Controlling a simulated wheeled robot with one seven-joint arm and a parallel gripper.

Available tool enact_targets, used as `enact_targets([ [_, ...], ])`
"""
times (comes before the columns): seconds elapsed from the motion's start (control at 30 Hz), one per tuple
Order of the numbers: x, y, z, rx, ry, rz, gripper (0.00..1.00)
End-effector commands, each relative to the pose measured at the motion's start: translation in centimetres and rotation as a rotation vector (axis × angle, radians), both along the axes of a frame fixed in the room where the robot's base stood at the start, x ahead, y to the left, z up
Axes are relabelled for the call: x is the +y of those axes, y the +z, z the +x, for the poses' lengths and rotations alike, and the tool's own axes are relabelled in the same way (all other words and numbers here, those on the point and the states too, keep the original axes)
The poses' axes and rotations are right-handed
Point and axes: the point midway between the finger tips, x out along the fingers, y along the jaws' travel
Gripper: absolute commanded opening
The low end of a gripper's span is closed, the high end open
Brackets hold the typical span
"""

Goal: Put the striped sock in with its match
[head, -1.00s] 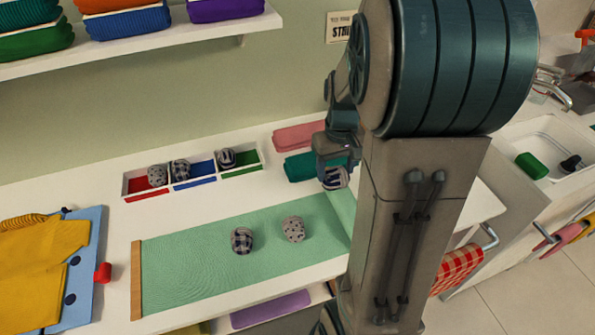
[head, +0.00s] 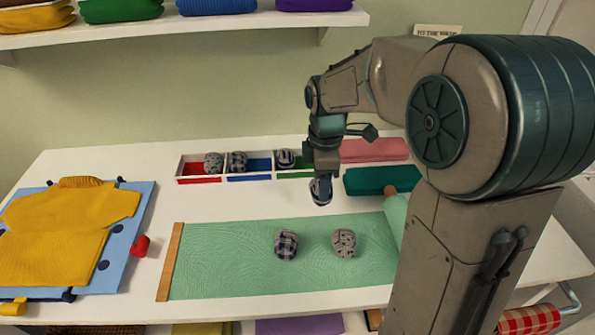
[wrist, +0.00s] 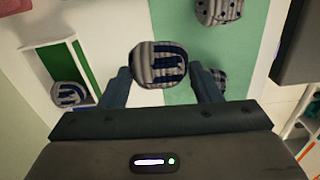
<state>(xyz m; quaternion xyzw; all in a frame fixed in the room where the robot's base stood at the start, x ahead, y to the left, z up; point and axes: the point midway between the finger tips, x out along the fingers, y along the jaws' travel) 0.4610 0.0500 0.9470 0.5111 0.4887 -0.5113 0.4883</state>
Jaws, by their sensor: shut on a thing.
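My gripper (head: 320,178) is shut on the striped sock (head: 321,192), a grey ball with dark blue stripes. It holds the sock above the white table between the divided tray and the green mat; in the wrist view the striped sock (wrist: 160,65) sits between the two fingers. The divided tray (head: 222,178) is at the back, left of my gripper. Its right, green compartment holds a matching striped sock (head: 285,158), also visible at left in the wrist view (wrist: 68,95). The red compartment holds a dotted sock (head: 213,163); the blue one holds a checked sock (head: 238,161).
A checked sock (head: 286,245) and a dotted sock (head: 343,243) lie on the green mat (head: 220,265). Folded teal (head: 382,180) and pink (head: 375,150) cloths lie right of the tray. Yellow clothing (head: 60,230) lies on a blue board at left. A shelf (head: 200,28) hangs above.

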Motion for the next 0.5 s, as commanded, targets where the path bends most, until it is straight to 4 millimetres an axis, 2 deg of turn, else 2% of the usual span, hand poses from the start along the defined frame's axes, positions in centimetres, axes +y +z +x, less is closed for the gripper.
enact_targets([
  [0.17, 0.6, 0.0, 1.5, 0.001, 0.05, 0.001, 0.32],
  [0.5, 0.6, 0.0, 8.7, 0.001, 0.048, 0.001, 0.32],
])
